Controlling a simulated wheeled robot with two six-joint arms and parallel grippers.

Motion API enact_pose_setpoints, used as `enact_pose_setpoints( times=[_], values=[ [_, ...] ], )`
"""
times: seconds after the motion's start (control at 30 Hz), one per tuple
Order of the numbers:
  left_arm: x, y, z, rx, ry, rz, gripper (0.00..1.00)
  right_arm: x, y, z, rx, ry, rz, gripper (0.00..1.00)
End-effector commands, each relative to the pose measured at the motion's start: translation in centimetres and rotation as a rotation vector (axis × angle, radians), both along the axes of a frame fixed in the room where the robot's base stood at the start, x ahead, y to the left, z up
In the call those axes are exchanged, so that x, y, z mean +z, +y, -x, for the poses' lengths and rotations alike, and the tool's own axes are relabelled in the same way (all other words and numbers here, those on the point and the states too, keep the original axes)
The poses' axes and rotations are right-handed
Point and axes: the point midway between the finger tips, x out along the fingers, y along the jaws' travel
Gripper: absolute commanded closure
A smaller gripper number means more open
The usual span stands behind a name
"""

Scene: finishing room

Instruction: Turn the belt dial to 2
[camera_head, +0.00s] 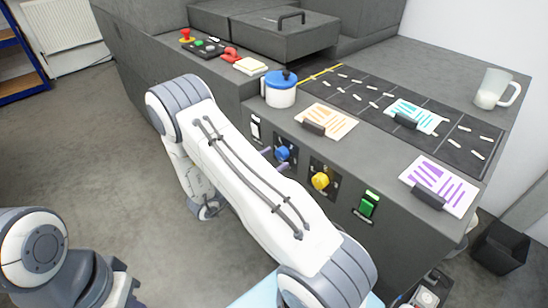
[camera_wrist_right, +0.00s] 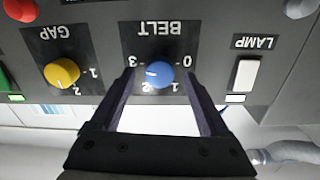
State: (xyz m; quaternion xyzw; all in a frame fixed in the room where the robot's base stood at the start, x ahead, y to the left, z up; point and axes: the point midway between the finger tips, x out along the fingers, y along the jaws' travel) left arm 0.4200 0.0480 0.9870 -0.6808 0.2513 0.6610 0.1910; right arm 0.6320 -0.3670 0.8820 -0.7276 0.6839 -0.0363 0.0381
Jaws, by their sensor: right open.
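The blue belt dial (camera_head: 283,153) is on the front panel of the grey machine, partly behind my right arm. In the right wrist view, upside down, the dial (camera_wrist_right: 160,74) sits under the BELT label with numbers 0 to 3. Its white mark is on the picture's left side, toward 2 and 3; I cannot tell the exact setting. My right gripper (camera_wrist_right: 159,80) is open, its fingers on either side of the dial with gaps visible. In the head view only its fingertips (camera_head: 274,159) show beside my arm. My left gripper (camera_head: 122,286) is partly seen at lower left, its jaws unclear.
Beside the dial are the yellow GAP dial (camera_head: 320,181), a green switch (camera_head: 368,205) and the white LAMP switch (camera_wrist_right: 245,75). Above are a blue-lidded pot (camera_head: 280,92), a belt (camera_head: 375,95) with printed cards around it, and a glass mug (camera_head: 494,89). Floor at left is open.

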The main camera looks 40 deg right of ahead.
Motion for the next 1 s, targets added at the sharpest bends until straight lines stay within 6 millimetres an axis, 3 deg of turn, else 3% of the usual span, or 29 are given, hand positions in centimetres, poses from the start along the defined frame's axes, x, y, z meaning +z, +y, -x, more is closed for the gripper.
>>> enact_pose_setpoints(
  times=[0.37,0.4,0.6,1.0],
  values=[
    [0.13,0.00,0.01,0.000,0.000,0.000,1.00,-0.05,-0.92,-0.05,0.001,0.000,-0.001,0.21],
    [0.13,0.00,0.01,0.000,0.000,0.000,1.00,-0.05,-0.91,-0.05,0.001,0.000,-0.001,0.25],
    [0.13,0.00,0.01,0.000,0.000,0.000,1.00,-0.04,-0.88,-0.06,0.001,0.000,-0.001,1.00],
    [0.71,0.00,0.00,0.000,0.000,0.000,1.00,0.10,-0.84,-0.04,0.001,0.069,0.004,1.00]
  ],
)
